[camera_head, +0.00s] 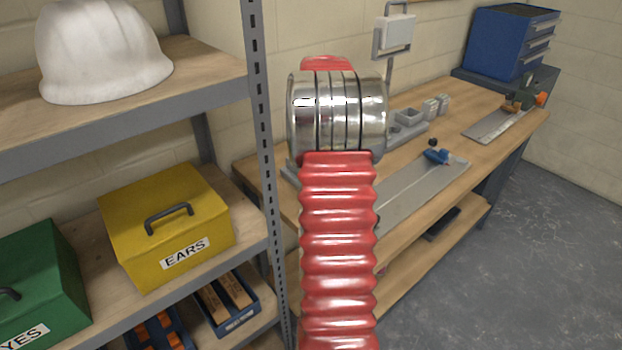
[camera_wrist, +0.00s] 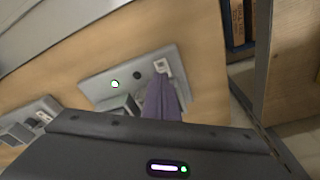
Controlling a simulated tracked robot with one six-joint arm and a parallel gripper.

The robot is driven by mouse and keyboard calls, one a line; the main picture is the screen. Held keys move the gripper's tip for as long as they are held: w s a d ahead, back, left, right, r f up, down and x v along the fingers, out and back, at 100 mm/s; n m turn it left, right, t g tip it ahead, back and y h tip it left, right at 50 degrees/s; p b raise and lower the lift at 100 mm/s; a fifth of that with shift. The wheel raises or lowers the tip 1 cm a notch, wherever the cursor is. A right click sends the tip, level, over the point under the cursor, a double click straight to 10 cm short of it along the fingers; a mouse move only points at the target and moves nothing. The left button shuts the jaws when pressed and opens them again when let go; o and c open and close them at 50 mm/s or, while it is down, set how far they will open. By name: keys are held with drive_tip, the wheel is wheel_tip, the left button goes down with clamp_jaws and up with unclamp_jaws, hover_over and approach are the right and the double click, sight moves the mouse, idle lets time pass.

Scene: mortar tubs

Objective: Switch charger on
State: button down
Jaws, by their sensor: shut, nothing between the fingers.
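In the wrist view, a grey plate that looks like the charger (camera_wrist: 96,88) sits on the wooden bench. It has a lit green lamp (camera_wrist: 115,84), a round black knob (camera_wrist: 137,75), a grey box-shaped part (camera_wrist: 122,104) and a small pale switch-like part (camera_wrist: 163,67). My gripper (camera_wrist: 162,80) shows as a purple wedge, shut and empty. Its tip overlaps the plate just below the pale part; I cannot tell whether they touch. In the head view my red arm hides the gripper and part of the grey bench unit (camera_head: 408,132).
A second grey fitting (camera_wrist: 28,122) is at the left of the wrist view. A shelf rack post (camera_head: 262,130) stands close left of my arm.

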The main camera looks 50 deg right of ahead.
drive_tip(key=shift+r, duration=1.3)
